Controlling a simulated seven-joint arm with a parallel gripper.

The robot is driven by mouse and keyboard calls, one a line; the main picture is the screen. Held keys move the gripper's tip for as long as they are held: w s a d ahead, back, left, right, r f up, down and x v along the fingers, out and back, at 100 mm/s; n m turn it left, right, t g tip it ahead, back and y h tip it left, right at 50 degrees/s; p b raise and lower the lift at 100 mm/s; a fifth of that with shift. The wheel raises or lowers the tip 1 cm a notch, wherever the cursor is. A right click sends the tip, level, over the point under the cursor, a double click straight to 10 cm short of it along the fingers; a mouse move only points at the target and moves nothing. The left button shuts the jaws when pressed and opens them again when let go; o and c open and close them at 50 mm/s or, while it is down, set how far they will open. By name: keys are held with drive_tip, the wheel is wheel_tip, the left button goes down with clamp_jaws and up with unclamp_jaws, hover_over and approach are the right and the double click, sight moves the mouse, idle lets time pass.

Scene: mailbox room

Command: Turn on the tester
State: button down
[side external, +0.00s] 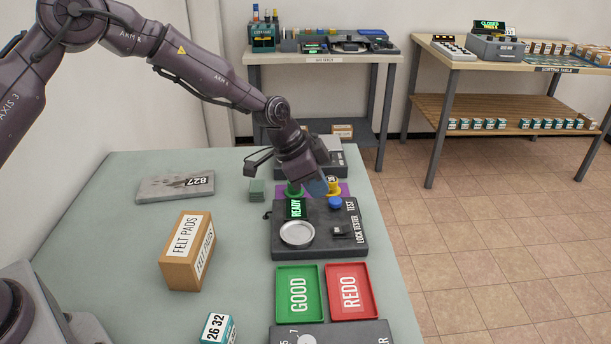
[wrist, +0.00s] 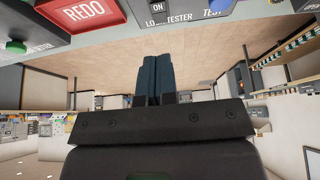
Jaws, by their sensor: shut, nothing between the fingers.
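The dark lock tester (side external: 262,240) lies on the table in the side view, with a round silver dish (side external: 297,234), a lit green READY screen (side external: 296,208), a blue button (side external: 335,202) by the word TEST and a small dark switch (side external: 338,230). The switch (wrist: 157,6) shows the word ON in the wrist view. My gripper (side external: 318,188) is over the tester's back edge, near the blue button; contact cannot be told. In the wrist view its fingers (wrist: 153,75) are together and empty, and the blue button (wrist: 220,4) is at the top edge.
A green GOOD tray (side external: 297,318) and a red REDO tray (side external: 349,317) lie in front of the tester. A FELT PADS box (side external: 180,262) stands to the left, with a grey plate marked 827 (side external: 160,188) behind it. Yellow and purple items sit behind the tester.

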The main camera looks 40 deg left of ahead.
drive_tip(key=shift+s+a+r, duration=0.45)
drive_tip(key=shift+r, duration=0.15)
drive_tip(key=shift+s+a+r, duration=0.4)
drive_tip(key=shift+r, duration=0.2)
drive_tip(key=s+a+r+n+y, duration=0.1)
drive_tip(key=s+a+r+n, duration=0.1)
drive_tip(key=s+r, duration=0.4)
drive_tip(key=s+a+r+n+t+y, duration=0.1)
drive_tip(key=s+a+r+n, duration=0.2)
drive_tip(key=s+r, duration=0.4)
drive_tip(key=s+a+r+n+y, duration=0.1)
drive_tip(key=s+a+r+n, duration=0.2)
drive_tip(key=s, duration=1.5)
wheel_tip(320, 180, up, 3)
drive_tip(key=shift+s+r+n+t+y, duration=0.15)
drive_tip(key=shift+s+n+t+y, duration=0.15)
drive_tip(key=shift+n+t+y, duration=0.15)
